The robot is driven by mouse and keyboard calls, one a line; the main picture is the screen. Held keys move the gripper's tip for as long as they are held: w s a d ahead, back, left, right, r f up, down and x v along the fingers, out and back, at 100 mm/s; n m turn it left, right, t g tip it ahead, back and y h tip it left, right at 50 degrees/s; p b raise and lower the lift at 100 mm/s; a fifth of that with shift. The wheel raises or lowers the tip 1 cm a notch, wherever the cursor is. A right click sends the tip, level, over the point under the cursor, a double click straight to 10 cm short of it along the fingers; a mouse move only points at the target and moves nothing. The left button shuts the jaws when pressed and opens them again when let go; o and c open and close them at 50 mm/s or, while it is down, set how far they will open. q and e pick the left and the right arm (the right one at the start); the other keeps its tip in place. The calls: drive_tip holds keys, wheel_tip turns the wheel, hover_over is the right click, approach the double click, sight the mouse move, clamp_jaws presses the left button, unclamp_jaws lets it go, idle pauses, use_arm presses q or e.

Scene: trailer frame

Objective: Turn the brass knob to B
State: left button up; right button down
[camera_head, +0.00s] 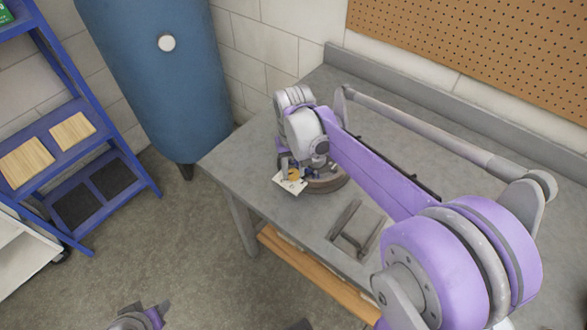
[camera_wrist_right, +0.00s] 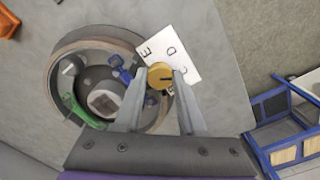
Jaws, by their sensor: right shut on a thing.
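The brass knob (camera_wrist_right: 160,75) sits on a white card (camera_wrist_right: 168,48) in the wrist view, where the letters E, D and C show; any other letters are hidden by the finger and knob. A dark line marks the knob's face, lying roughly sideways in that view; I cannot tell which letter it points to. My right gripper (camera_wrist_right: 158,78) is shut on the knob, one finger on each side. In the head view the knob (camera_head: 294,174) and card (camera_head: 288,184) show small under my right gripper (camera_head: 290,167). My left gripper (camera_head: 145,313) is at the bottom edge, away from the bench, its jaws unclear.
A round brown-rimmed tray (camera_wrist_right: 62,58) beside the card holds blue, green and grey parts. It stands on the grey bench (camera_head: 255,150) near its left end. A grey metal frame (camera_head: 350,235) lies nearby. A blue tank (camera_head: 165,85) and blue shelf (camera_head: 75,125) stand left.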

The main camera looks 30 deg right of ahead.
sight(294, 173)
drive_tip(key=m, duration=0.6)
drive_tip(key=shift+m, duration=0.3)
drive_tip(key=m, duration=0.5)
drive_tip(key=shift+m, duration=0.3)
drive_tip(key=c, duration=0.5)
unclamp_jaws()
wheel_tip(294, 173, up, 11)
drive_tip(key=shift+s+f, duration=0.1)
idle(0.5)
